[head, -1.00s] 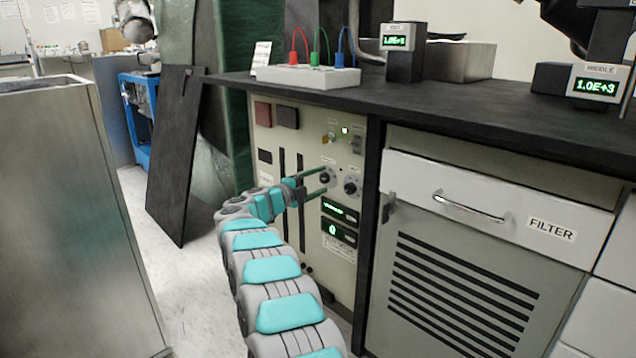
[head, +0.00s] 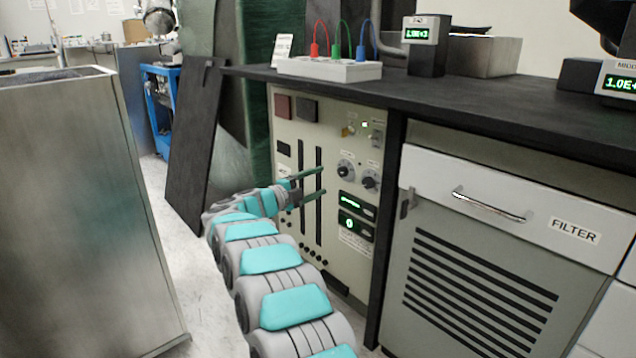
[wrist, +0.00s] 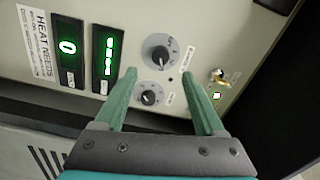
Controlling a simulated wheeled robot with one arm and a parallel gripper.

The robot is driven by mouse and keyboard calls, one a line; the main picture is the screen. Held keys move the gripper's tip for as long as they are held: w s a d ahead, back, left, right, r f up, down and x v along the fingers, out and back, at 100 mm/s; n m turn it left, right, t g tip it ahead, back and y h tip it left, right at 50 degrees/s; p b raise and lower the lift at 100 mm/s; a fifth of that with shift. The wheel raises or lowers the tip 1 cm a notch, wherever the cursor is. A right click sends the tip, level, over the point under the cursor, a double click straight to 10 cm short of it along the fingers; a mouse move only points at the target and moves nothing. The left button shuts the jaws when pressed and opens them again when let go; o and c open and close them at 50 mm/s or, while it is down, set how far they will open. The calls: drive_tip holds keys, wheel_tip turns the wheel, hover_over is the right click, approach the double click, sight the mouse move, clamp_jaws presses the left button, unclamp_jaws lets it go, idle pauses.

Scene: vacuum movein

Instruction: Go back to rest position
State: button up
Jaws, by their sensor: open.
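My gripper (head: 322,182) is open and empty, with its two green fingers apart in front of the cream control panel (head: 340,255). In the head view it is just left of the two round knobs, the left knob (head: 346,170) and the right knob (head: 371,181). In the wrist view, the fingers (wrist: 160,88) point at the panel. A larger-looking knob (wrist: 160,52) and a smaller-looking knob (wrist: 150,94) show between them. The fingers seem apart from both knobs.
The black counter (head: 480,98) overhangs the panel. A cabinet marked FILTER (head: 574,230) is at right, with a drawer handle (head: 490,205). A tall metal box (head: 85,220) stands at left. A dark board (head: 190,150) leans behind my arm. Floor shows between them.

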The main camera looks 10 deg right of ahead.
drive_tip(key=w+a+r+n+t+y+p, duration=0.1)
drive_tip(key=w+a+r+n+t+y, duration=0.15)
drive_tip(key=a+r+n+y, duration=0.35)
drive_tip(key=w+a+r+n+t+y+p, duration=0.1)
drive_tip(key=r+n+t+y+p, duration=0.1)
drive_tip(key=r+n+t+y, duration=0.35)
drive_tip(key=s+a+r+n+g+y+p, duration=0.1)
drive_tip(key=s+a+r+n+g+y, duration=0.1)
drive_tip(key=s+a+n+y, duration=0.3)
drive_tip(key=s+a+r+n+g+y+p, duration=0.1)
drive_tip(key=s+r+n+g+y, duration=0.15)
drive_tip(key=s, duration=0.35)
drive_tip(key=s+d+f+n+g+p, duration=0.1)
drive_tip(key=s+d+f+n+g, duration=0.2)
drive_tip(key=s, duration=0.8)
drive_tip(key=s+d+f+n+g+p, duration=0.1)
drive_tip(key=s+f+n+g+p, duration=0.2)
drive_tip(key=s, duration=0.8)
drive_tip(key=s+d+f+g+h, duration=0.1)
drive_tip(key=s+d+f+g, duration=0.2)
drive_tip(key=s, duration=0.8)
drive_tip(key=s+d+f+n+g+h+p, duration=0.1)
drive_tip(key=s+d+f+g+h, duration=0.1)
drive_tip(key=s+d, duration=0.5)
drive_tip(key=s+d+f+g+h, duration=0.1)
drive_tip(key=s+d+f+g, duration=0.3)
drive_tip(key=s, duration=1.2)
drive_tip(key=shift+s+d+n+g, duration=0.25)
drive_tip(key=shift+d+g, duration=0.2)
drive_tip(key=shift+d, duration=0.4)
